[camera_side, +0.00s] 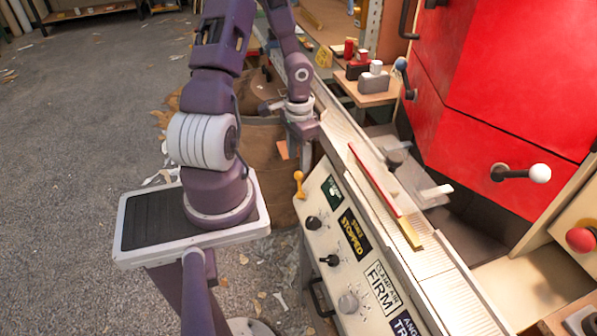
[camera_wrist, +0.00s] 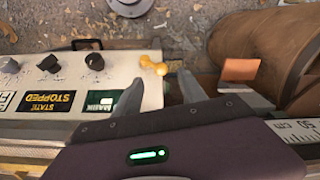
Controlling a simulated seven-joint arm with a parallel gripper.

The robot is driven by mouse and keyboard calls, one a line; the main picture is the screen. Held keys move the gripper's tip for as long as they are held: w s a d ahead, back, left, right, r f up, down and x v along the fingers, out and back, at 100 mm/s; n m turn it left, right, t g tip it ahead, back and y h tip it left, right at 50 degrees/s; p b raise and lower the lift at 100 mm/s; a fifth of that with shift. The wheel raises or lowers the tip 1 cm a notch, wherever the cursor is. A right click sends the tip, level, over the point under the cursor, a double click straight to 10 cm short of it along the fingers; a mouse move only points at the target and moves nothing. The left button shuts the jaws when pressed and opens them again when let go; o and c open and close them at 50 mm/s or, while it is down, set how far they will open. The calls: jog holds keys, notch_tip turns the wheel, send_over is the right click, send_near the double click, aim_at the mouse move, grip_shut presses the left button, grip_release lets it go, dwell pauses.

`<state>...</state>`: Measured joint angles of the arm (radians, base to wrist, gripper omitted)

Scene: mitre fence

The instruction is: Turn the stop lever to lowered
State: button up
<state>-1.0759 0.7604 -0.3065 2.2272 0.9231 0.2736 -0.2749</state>
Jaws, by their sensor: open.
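A small yellow lever (camera_side: 299,184) stands at the far left end of the control panel in the side view. Its knob end points up in that picture. No readable label names it as the stop lever. In the wrist view the yellow lever (camera_wrist: 153,66) shows at the panel's edge, just beyond the tips of my gripper (camera_wrist: 162,78). My gripper's two fingers are apart with nothing held between them. I cannot tell the exact height gap between fingertips and lever. In the side view my fingers are hard to make out.
The control panel (camera_side: 333,223) carries dark knobs and a "STOPPED" sign (camera_side: 354,233). A long rail (camera_side: 405,225) with a red and yellow strip runs behind it. A red cabinet (camera_side: 520,80) with a white-balled handle (camera_side: 540,173) stands right.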

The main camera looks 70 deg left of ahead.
aim_at(298, 173)
notch_tip(298, 173, down, 6)
jog(key=shift+r, duration=0.1)
grip_shut()
